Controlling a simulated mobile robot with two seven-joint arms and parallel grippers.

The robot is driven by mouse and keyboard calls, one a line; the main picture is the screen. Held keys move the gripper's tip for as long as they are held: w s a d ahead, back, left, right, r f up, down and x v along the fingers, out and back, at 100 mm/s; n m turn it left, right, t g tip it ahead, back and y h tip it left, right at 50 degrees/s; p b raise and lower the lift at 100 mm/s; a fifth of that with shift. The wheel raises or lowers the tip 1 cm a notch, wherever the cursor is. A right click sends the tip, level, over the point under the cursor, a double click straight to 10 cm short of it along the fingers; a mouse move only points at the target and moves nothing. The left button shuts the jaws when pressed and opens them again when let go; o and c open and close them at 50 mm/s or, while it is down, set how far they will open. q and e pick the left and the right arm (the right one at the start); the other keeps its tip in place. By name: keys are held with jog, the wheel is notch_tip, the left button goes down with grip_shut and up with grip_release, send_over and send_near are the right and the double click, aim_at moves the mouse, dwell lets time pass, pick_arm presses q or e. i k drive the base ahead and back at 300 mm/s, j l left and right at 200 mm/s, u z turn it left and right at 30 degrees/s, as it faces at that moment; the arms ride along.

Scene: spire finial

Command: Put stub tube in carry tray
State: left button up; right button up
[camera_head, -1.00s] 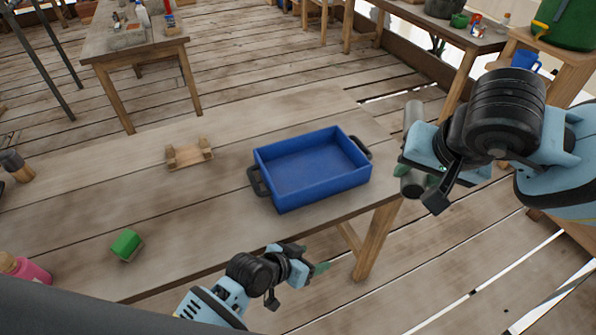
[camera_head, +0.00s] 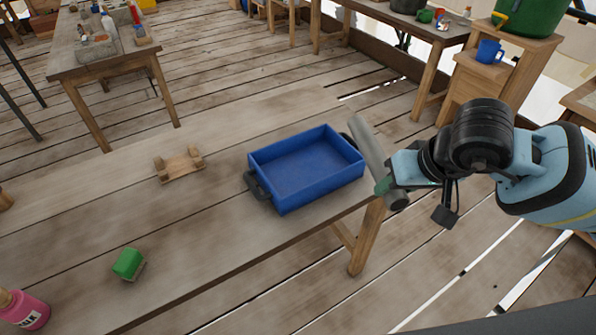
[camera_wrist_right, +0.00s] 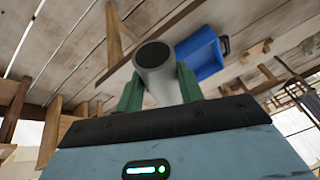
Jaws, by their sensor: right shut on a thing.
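The stub tube (camera_head: 370,152) is a grey cylinder, held tilted beside the right end of the tray in the head view. My right gripper (camera_head: 391,184) is shut on it. In the right wrist view the tube (camera_wrist_right: 163,75) points its dark open end at the camera, between the green fingers (camera_wrist_right: 158,90). The carry tray (camera_head: 272,190) is blue with dark end handles, and stands empty on the wooden table. It also shows in the wrist view (camera_wrist_right: 200,54), beyond the tube. The tube overlaps the tray's right handle in the head view. My left gripper is out of view.
A small wooden cradle (camera_head: 179,164) lies left of the tray. A green block (camera_head: 128,263) and a pink bottle (camera_head: 24,309) are at the table's near left. The table top (camera_head: 90,215) between them is mostly clear. Other benches stand farther back.

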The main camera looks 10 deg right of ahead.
aim_at(305, 170)
jog(key=u, duration=1.85)
jog(key=l, duration=0.7)
jog(key=k+l, duration=0.15)
jog(key=l, duration=1.2)
jog(key=k+u, duration=0.05)
